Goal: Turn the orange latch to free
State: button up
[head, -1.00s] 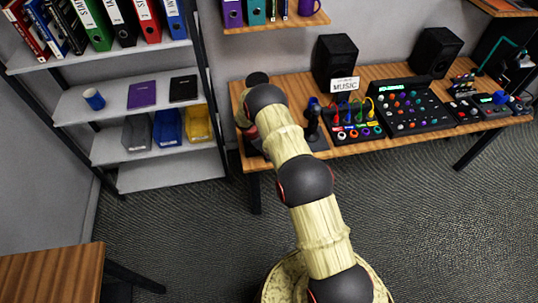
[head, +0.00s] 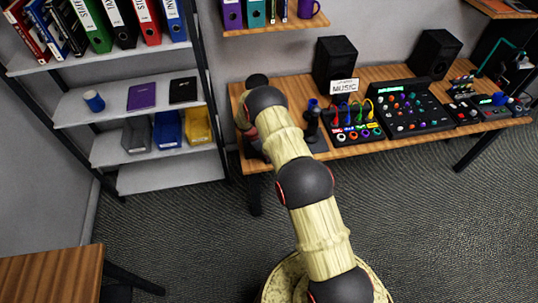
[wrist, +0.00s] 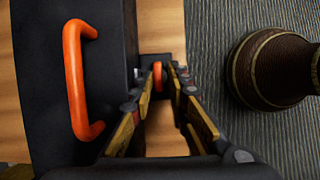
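The small orange latch (wrist: 157,75) shows in the wrist view, upright on a dark fitting at the side of a black case (wrist: 103,45). A larger orange handle (wrist: 74,80) is on the case, to the left. My gripper (wrist: 162,76) has its two fingers on either side of the latch, with a narrow gap between them. The latch looks closer to the left finger; I cannot tell whether it touches. In the head view my arm hides the latch and the fingers at the left end of the wooden table (head: 400,146).
A joystick (head: 312,122), a patch panel with coloured cables (head: 355,124), a mixer (head: 411,108) and speakers (head: 335,62) stand right of my arm. A shelf unit (head: 120,98) stands to the left. A dark round object (wrist: 272,70) is at the wrist view's right. Carpet (head: 200,225) is open in front.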

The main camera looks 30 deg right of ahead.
jog(key=shift+w+a+r, duration=0.1)
jog(key=shift+w+r, duration=0.2)
jog(key=shift+r, duration=0.15)
jog(key=v, duration=0.7)
jog(key=shift+s, duration=0.25)
jog(key=s+a+m+g+y, duration=0.1)
jog(key=s+a+m+g, duration=0.15)
jog(key=s+m, duration=0.4)
jog(key=s+a+r+m+t+y+b, duration=0.1)
jog(key=s+a+r+m+b, duration=0.2)
jog(key=s+r, duration=0.65)
jog(key=s+a+r+m+t+y+b, duration=0.15)
jog(key=s+a+r+m, duration=0.45)
jog(key=r, duration=0.7)
jog(key=s+a+r+t+b, duration=0.2)
jog(key=s+r, duration=0.4)
jog(key=s, duration=0.3)
jog(key=s+a+r+t+b, duration=0.2)
jog(key=s+r+t+b, duration=0.2)
jog(key=s+r, duration=0.3)
jog(key=shift+s+a+n+t+y, duration=0.25)
jog(key=shift+s+n+t+y, duration=0.25)
jog(key=shift+s, duration=0.6)
